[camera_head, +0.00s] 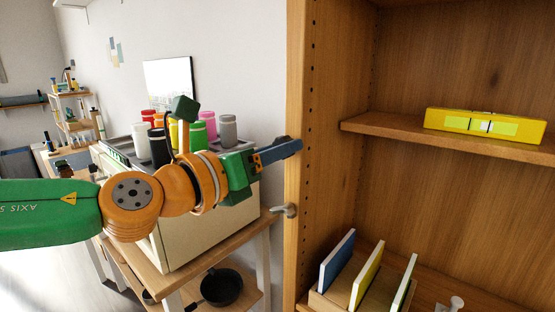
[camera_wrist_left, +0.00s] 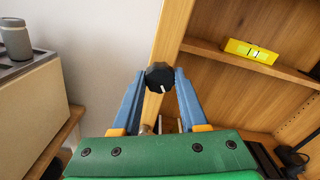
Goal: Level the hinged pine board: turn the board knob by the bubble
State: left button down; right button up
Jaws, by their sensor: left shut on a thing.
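The pine board (camera_head: 390,132) is a shelf inside the wardrobe and looks tilted down to the right in the head view. A yellow spirit level (camera_head: 435,119) lies on it, with a pale vial and dark lines; the bubble's exact place is too small to tell. In the left wrist view the board (camera_wrist_left: 215,52) and level (camera_wrist_left: 236,47) show at upper right. My left gripper (camera_head: 296,146) is at the wardrobe's front post. It is shut on the black board knob (camera_wrist_left: 159,74), which has a white mark pointing down. The knob is mostly hidden in the head view. My right gripper is out of view.
The wardrobe post (camera_head: 297,60) stands beside my left gripper. A grey handle (camera_head: 285,210) sticks out below. A cream machine (camera_head: 205,222) with several coloured cups on top stands left on a wooden cart. Upright panels (camera_head: 337,262) stand in a holder at the wardrobe's bottom.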

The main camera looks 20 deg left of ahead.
pick_arm(q)
jog(key=shift+n+b, duration=2.45)
jog(key=shift+n, duration=12.05)
jog(key=shift+c, duration=2.2)
grip_release()
